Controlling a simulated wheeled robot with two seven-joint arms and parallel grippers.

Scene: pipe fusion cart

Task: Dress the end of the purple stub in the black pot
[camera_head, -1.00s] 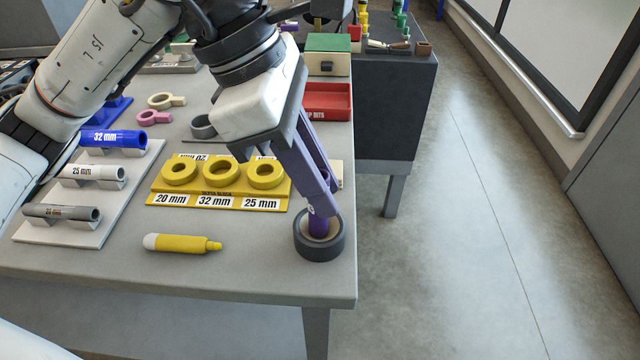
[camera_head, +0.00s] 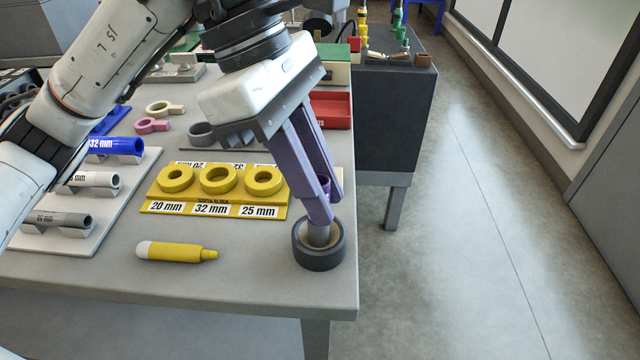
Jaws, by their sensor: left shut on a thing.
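The black pot (camera_head: 319,258) stands upright near the table's front right corner, with a pale tan inside. My left gripper (camera_head: 326,208) is above it, its purple fingers shut on the purple stub (camera_head: 323,184). A bit of purple shows between the fingers. The stub's lower end (camera_head: 319,234) looks grey and points down into the pot's mouth. I cannot tell if it touches the inside. My right gripper is not in view.
A yellow block with several rings (camera_head: 219,209) is left of the pot. A yellow marker-like tube (camera_head: 175,252) lies in front of it. A pipe rack (camera_head: 135,180) is at the left, a red bin (camera_head: 330,110) behind. The table's right edge is close to the pot.

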